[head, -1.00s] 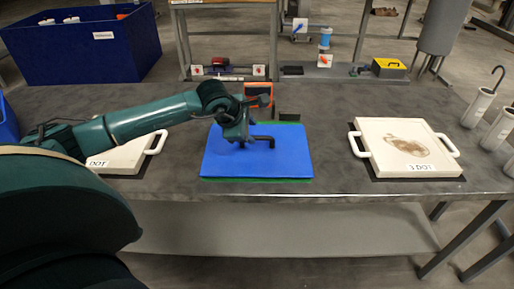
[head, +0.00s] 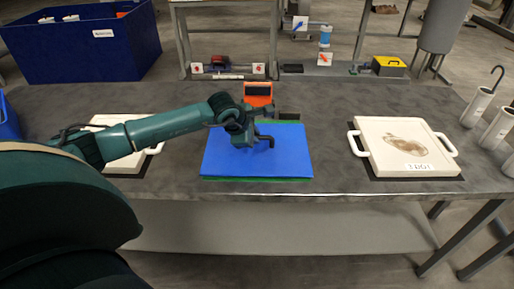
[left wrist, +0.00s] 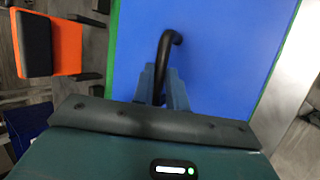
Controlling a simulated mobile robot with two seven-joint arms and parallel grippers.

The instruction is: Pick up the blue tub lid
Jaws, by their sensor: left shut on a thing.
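The blue tub lid (head: 285,160) is a flat blue sheet in the middle of the bench, with green edges showing below it at the back and front. A black bent handle stands on the lid (left wrist: 166,50). My left gripper (head: 250,140) is over the lid's back left part. In the left wrist view my left gripper (left wrist: 162,85) has its two fingers closed on the black handle. Whether the lid is lifted off what is under it I cannot tell. My right gripper is not in view.
A white plate with two handles (head: 390,136) lies at right on a dark mat; another is partly behind my left arm. An orange-faced device (head: 258,90) stands behind the lid. Several white cylinders (head: 478,106) stand at the right edge. A blue bin (head: 60,55) is behind the bench.

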